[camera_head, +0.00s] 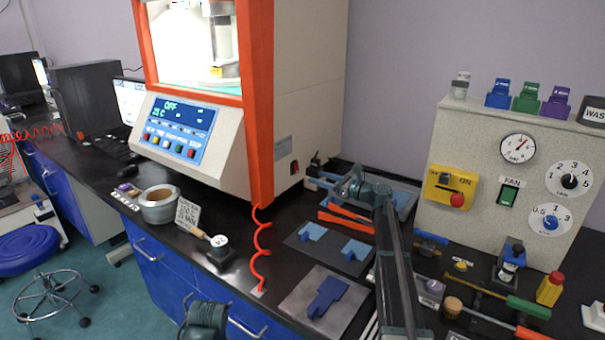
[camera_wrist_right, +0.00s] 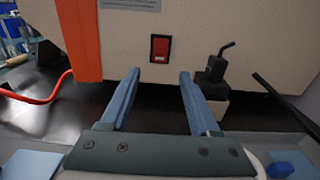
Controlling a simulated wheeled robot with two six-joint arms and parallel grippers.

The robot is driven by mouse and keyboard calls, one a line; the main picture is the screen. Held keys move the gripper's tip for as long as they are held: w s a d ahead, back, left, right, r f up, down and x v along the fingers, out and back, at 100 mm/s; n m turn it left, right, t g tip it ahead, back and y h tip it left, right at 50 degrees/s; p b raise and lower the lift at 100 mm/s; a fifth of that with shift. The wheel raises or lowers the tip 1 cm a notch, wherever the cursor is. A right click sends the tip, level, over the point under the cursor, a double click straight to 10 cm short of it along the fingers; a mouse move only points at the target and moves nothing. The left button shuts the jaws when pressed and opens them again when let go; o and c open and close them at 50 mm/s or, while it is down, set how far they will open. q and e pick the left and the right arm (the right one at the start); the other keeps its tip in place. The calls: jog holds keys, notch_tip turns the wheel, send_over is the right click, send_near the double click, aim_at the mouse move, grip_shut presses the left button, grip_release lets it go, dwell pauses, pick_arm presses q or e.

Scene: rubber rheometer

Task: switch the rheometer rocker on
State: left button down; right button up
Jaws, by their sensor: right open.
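The rheometer (camera_head: 300,80) is a large beige machine with an orange front frame; its display panel (camera_head: 180,126) reads OFF. The red rocker (camera_head: 295,167) sits low on its right side wall. In the right wrist view the rocker (camera_wrist_right: 159,49) is a red rectangle in a dark frame, ahead of and above the gap between my fingers. My right gripper (camera_head: 332,180) is open and empty, apart from the wall, facing it; its two blue-grey fingers (camera_wrist_right: 159,75) show in the wrist view.
A coiled red hose (camera_head: 262,250) hangs from the orange frame. Mats with blue pieces (camera_head: 318,300) lie in front, and a beige control box (camera_head: 470,190) stands right.

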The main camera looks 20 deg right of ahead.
aim_at(297, 171)
jog(key=x, duration=0.7)
jog(key=shift+w+a, duration=0.25)
jog(key=shift+w, duration=0.1)
grip_shut()
